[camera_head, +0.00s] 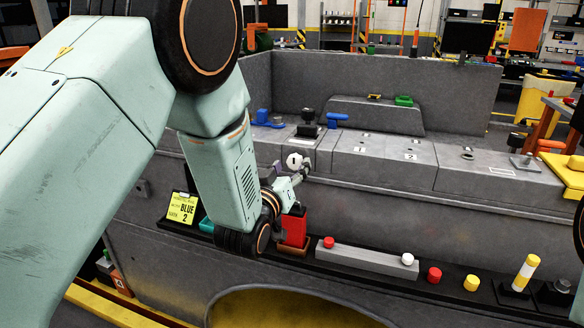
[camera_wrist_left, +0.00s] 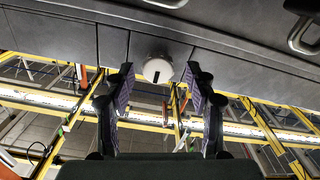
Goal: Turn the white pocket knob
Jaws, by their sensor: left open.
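The white knob (camera_head: 294,160) is round, with a dark mark on its face, and sits on the front face of the grey bed carrier (camera_head: 400,200). My left gripper (camera_head: 303,171) is just in front of it and a little to its right. In the left wrist view the knob (camera_wrist_left: 158,70) shows between the two open fingertips of the left gripper (camera_wrist_left: 160,78), with a visible gap on each side. Its dark slot looks upright there. I cannot tell how far the fingertips reach along its depth. My right gripper is not in view.
A red block (camera_head: 293,230) stands just below the gripper. Red, white and yellow buttons and a striped yellow post (camera_head: 525,272) line the lower ledge. Blue handles (camera_head: 337,119) and a black knob (camera_head: 307,115) stand on the upper surface. A yellow sign (camera_head: 182,208) reads BLUE 2.

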